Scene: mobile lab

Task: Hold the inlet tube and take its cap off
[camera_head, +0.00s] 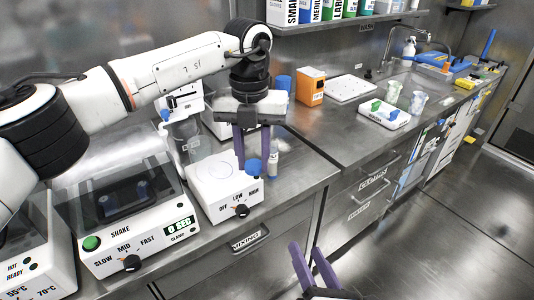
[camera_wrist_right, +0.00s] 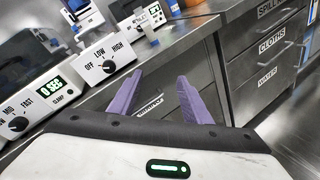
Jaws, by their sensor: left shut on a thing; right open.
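My left gripper (camera_head: 254,165) points down over the mixer's rear right corner, at the counter's edge. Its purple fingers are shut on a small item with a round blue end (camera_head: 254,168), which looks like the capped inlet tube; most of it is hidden. A small clear vial with a pale label (camera_head: 272,165) shows just right of the fingers. A small vial also shows beside the mixer in the right wrist view (camera_wrist_right: 150,34). My right gripper (camera_head: 314,268) is open and empty, low in front of the counter; its fingers also show in the right wrist view (camera_wrist_right: 158,98).
The white mixer (camera_head: 225,190) with a black knob stands below the left gripper. A shaker (camera_head: 130,225) stands to its left. An orange box (camera_head: 310,86), a white rack (camera_head: 350,88) and a tray (camera_head: 384,114) lie farther back. Drawer handles (camera_head: 380,164) project from the counter front.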

